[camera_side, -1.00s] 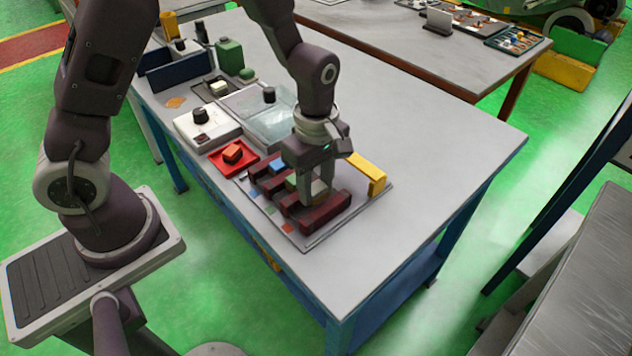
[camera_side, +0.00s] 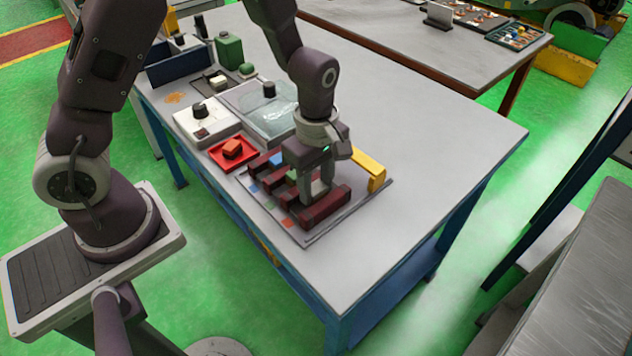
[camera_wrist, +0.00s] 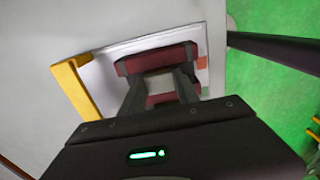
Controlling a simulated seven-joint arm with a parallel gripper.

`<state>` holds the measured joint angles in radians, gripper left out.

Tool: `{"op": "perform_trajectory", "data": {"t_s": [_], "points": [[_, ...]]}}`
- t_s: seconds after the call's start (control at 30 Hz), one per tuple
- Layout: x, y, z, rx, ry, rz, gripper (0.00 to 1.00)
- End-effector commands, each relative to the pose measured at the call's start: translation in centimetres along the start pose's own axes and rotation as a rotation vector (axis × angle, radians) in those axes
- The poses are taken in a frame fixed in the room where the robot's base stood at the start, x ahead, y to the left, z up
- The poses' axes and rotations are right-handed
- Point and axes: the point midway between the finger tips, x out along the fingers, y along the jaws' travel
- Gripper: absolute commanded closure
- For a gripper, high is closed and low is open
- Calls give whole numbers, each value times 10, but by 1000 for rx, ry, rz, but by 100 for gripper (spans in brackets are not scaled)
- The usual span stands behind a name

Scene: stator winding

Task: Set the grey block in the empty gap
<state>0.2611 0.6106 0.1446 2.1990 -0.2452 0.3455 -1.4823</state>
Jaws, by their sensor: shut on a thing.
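The grey block (camera_wrist: 159,83) sits between the fingers of my gripper (camera_wrist: 160,98) in the wrist view, close to a dark red bar. In the side view my gripper (camera_side: 316,192) points down over the rack of dark red bars (camera_side: 326,207), shut on the grey block (camera_side: 318,187). The block is low between the two nearest bars. The fingers partly hide it, so I cannot tell whether it touches the base. A blue block (camera_side: 276,159) and a green block (camera_side: 292,176) sit in other gaps of the rack.
A yellow bar (camera_side: 369,171) stands on the right edge of the rack's plate. A red tray (camera_side: 222,156) with an orange-red block (camera_side: 232,148) is to the left. White and clear boxes stand behind. The table's right side is clear.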

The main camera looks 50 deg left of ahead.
Motion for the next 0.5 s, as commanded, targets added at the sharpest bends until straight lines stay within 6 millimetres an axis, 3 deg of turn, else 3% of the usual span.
{"op": "perform_trajectory", "data": {"t_s": [0.23,0.27,0.4,0.5], "points": [[0,0,0,0,0,0,100],[0,0,0,0,0,0,61],[0,0,0,0,0,0,37],[0,0,0,0,0,0,37]]}}
